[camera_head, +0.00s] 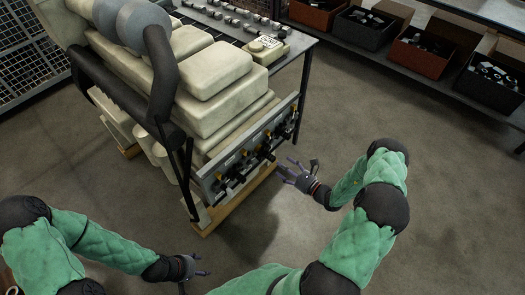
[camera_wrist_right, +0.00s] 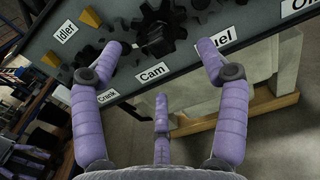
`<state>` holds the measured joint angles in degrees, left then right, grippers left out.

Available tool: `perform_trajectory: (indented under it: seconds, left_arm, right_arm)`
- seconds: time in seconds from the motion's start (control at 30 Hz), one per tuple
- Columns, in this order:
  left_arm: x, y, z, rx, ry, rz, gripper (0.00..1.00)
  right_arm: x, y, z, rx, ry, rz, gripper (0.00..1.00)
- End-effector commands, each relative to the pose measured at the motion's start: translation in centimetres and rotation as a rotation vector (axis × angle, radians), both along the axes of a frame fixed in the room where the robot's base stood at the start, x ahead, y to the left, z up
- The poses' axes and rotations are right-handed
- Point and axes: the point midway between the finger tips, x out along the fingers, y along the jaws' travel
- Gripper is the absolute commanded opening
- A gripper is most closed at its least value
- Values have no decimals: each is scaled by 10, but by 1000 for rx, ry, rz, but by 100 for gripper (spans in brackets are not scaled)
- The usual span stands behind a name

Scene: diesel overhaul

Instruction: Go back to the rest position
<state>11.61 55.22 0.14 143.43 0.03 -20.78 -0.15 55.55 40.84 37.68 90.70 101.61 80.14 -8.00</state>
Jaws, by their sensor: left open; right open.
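My right gripper (camera_head: 297,171) is open and empty in the head view, close to the gear panel (camera_head: 250,150) on the engine's near end. In the right wrist view its purple fingers (camera_wrist_right: 158,95) are spread in front of the panel's lower edge. A dark gear (camera_wrist_right: 158,30) shows between the fingertips, above the "Cam" label (camera_wrist_right: 152,72). I cannot tell whether any finger touches the panel. My left gripper (camera_head: 200,271) is open and empty, low over the floor at the bottom of the head view.
The cream engine (camera_head: 205,95) stands on wooden blocks (camera_head: 235,205). A workbench (camera_head: 305,42) with small parts stands behind it. A shelf with red bins (camera_head: 420,60) and black bins (camera_head: 362,32) runs along the upper right. The floor (camera_head: 420,150) at right is clear.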

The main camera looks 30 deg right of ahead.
Motion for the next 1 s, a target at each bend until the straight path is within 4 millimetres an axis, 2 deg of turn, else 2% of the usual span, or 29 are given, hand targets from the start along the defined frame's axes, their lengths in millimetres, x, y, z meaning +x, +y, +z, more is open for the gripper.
perform_trajectory:
  seconds: [0.47, 0.57, 0.67, 0.77, 0.87, 0.9, 0.97, 1.0]
  left_arm:
    - [0, 0, 0, 0, 0, 0, 61]
    - [0, 0, 0, 0, 0, 0, 61]
    - [0, 0, 0, 0, 0, 0, 61]
    - [0, 0, 0, 0, 0, 0, 61]
    - [0, 0, 0, 0, 0, 0, 61]
    - [0, 0, 0, 0, 0, 0, 61]
    - [0, 0, 0, 0, 0, 0, 61]
    - [0, 0, 0, 0, 0, 0, 61]
  right_arm:
    - [-1, 0, 0, 0, 0, 1, 74]
    - [-2, 5, -1, -1, 7, 18, 74]
    - [-5, 29, -8, -10, 45, 95, 74]
    - [-18, 75, -20, -38, 116, 253, 74]
    - [-46, 132, -36, -103, 204, 472, 74]
    - [-61, 152, -42, -140, 236, 565, 74]
    - [-87, 180, -52, -206, 281, 711, 74]
    - [-107, 196, -58, -261, 304, 812, 74]
